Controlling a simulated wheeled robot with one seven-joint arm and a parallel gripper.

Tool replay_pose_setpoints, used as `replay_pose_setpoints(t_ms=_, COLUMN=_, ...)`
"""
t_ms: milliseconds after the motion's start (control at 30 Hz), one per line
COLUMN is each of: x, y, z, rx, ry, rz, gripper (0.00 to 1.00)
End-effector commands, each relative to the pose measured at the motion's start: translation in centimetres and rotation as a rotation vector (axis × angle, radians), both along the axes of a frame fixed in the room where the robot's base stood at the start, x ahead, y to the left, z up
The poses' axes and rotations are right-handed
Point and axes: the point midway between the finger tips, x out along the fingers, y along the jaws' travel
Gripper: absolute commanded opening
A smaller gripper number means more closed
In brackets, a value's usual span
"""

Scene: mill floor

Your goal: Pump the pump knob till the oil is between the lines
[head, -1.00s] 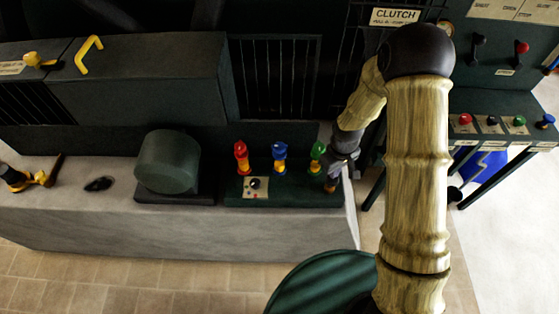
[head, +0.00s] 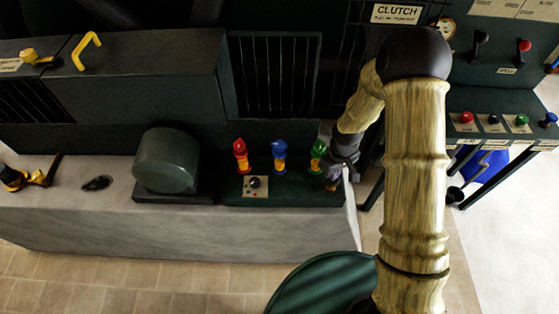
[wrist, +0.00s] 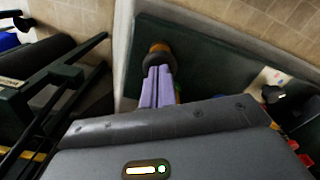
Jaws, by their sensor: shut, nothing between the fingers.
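My gripper (head: 333,184) is at the right end of the dark green base plate (head: 295,198), beside the green-topped fitting (head: 317,150). In the wrist view its two lilac fingers (wrist: 158,72) are together with nothing between them. Their tips are at a dark round knob with a brown edge (wrist: 158,52), probably the pump knob; whether they touch or press it I cannot tell. A little orange shows behind the fingers. In the head view the gripper mostly hides this knob. I cannot make out an oil level or its lines.
Red-topped (head: 240,150) and blue-topped (head: 279,152) fittings stand left of the gripper, behind a small dial panel (head: 256,191). A dark green drum housing (head: 166,160) is farther left. A table with coloured buttons (head: 490,135) stands right. The pale bench front (head: 180,238) is clear.

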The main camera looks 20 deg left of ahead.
Motion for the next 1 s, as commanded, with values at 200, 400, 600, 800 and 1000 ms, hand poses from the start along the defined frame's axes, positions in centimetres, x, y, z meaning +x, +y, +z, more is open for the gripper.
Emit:
replay_pose_setpoints(t_ms=200, x=0.0, y=0.0, z=-0.9, rx=0.000, ry=0.000, rz=0.000, gripper=0.00)
replay_pose_setpoints(t_ms=400, x=0.0, y=0.0, z=-1.5, rx=0.000, ry=0.000, rz=0.000, gripper=0.00)
replay_pose_setpoints(t_ms=600, x=0.0, y=0.0, z=-1.7, rx=0.001, ry=-0.001, rz=0.000, gripper=0.00)
replay_pose_setpoints(t_ms=800, x=0.0, y=0.0, z=-1.1, rx=0.001, ry=-0.001, rz=0.000, gripper=0.00)
replay_pose_setpoints(t_ms=1000, x=0.0, y=0.0, z=0.1, rx=0.000, ry=0.000, rz=0.000, gripper=0.00)
